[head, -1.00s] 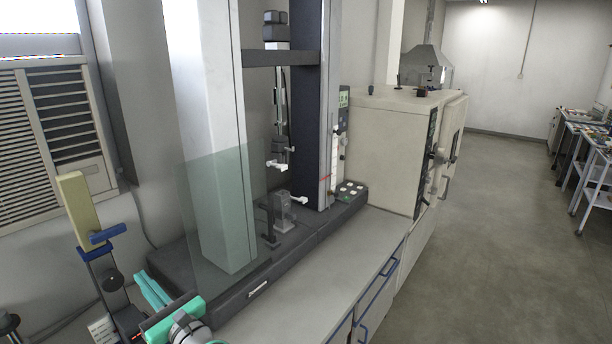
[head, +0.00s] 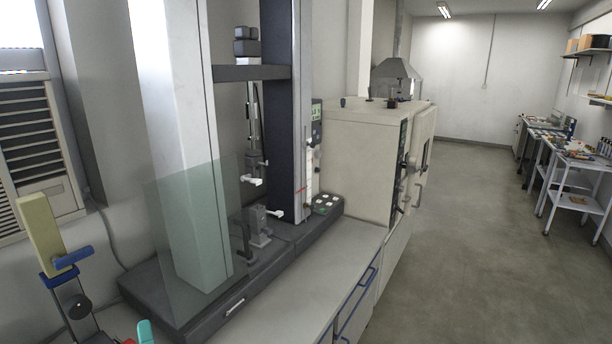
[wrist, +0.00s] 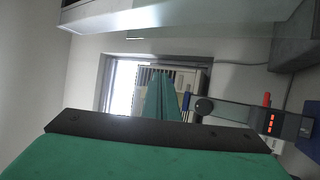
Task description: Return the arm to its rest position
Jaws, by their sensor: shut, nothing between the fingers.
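My gripper shows in the wrist view (wrist: 162,98) as teal-green fingers that are shut with nothing between them, above a dark bar and a broad green part. In the head view only a small teal tip of it (head: 145,332) shows at the bottom edge. Most of the arm is outside the head view. The gripper is near the front left of the bench, close to a device with a cream block and blue clamp (head: 42,235).
A tall testing machine (head: 275,120) with a clear shield (head: 190,240) stands on the bench (head: 300,285). A beige oven-like cabinet (head: 355,160) stands beyond it. Trolleys (head: 575,175) with small items line the right wall. The floor between (head: 470,230) is clear.

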